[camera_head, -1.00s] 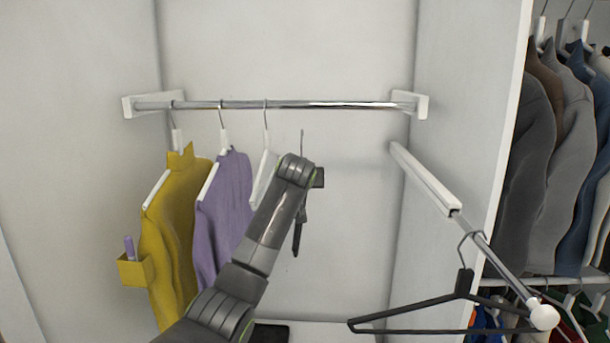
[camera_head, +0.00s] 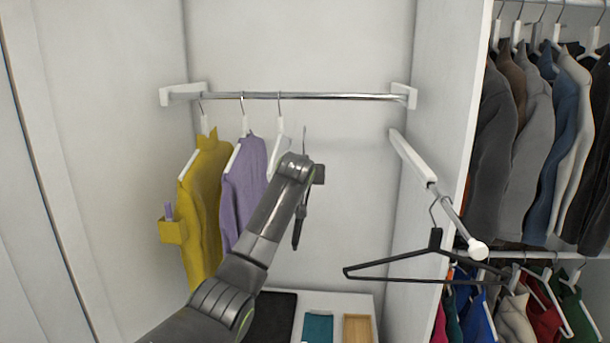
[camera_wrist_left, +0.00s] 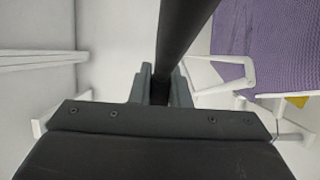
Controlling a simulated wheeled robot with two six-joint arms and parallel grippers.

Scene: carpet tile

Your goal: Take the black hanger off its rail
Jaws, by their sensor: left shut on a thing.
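My left gripper (camera_head: 312,178) is shut on a dark hanger (camera_head: 297,232), seen nearly edge-on, its grey hook pointing up below the back rail (camera_head: 340,96) and apart from it. In the left wrist view, a black bar of this hanger (camera_wrist_left: 185,40) runs up from between the fingers (camera_wrist_left: 160,88). Another black hanger (camera_head: 436,238), empty, hangs by its hook on the pull-out rail (camera_head: 450,212) at right. My right gripper is not in view.
A yellow garment (camera_head: 205,210) with a pocket, a purple garment (camera_head: 243,185) and an empty white hanger (camera_head: 279,150) hang on the back rail. A white side panel (camera_head: 445,100) separates packed clothes at right. A teal item (camera_head: 318,327) and wooden tray (camera_head: 357,328) lie below.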

